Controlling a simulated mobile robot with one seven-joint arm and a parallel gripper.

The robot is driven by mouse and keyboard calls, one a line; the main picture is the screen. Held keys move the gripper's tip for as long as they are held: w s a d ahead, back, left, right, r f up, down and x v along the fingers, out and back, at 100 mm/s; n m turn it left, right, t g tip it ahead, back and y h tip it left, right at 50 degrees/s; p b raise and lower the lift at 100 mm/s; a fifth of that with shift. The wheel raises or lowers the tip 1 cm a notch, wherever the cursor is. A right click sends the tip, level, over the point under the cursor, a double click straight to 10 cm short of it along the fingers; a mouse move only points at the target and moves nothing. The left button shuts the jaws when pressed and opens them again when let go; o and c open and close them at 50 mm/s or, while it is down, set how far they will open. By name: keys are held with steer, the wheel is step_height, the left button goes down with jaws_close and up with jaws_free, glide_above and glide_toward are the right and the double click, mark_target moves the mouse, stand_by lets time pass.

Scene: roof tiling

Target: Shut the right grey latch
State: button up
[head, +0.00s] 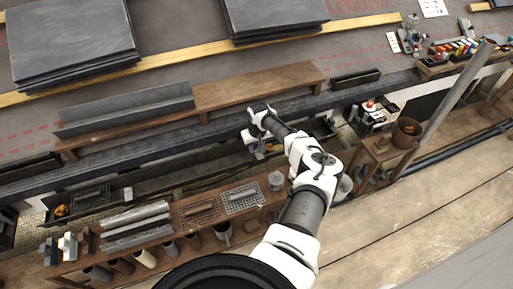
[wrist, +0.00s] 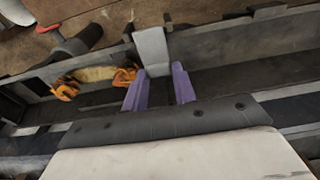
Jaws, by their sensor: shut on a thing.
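In the wrist view, a light grey upright piece (wrist: 152,48), which looks like the grey latch, stands across the dark gutter channel. My gripper (wrist: 160,84) has its two purple fingers on either side of the lower end of this piece. The fingers are shut on it, with the piece between them. In the head view, the end of my arm is over the gutter edge near the middle, and the fingertips are too small to make out. I cannot tell from these views how far the latch is turned.
Orange leaf-like debris (wrist: 66,88) lies in the channel, left of my fingers. In the head view, a brown plank shelf (head: 258,86) stands behind my arm. A wooden bench (head: 165,255) with grey strips and mesh pieces is in front. Slate stacks (head: 72,40) lie at the back.

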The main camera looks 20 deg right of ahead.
steer(key=shift+f, duration=0.1)
steer(key=o, duration=1)
step_height(320, 180, up, 14)
steer(key=s+p, duration=0.1)
steer(key=p, duration=0.2)
steer(key=shift+s, duration=0.4)
steer(key=shift+f, duration=0.15)
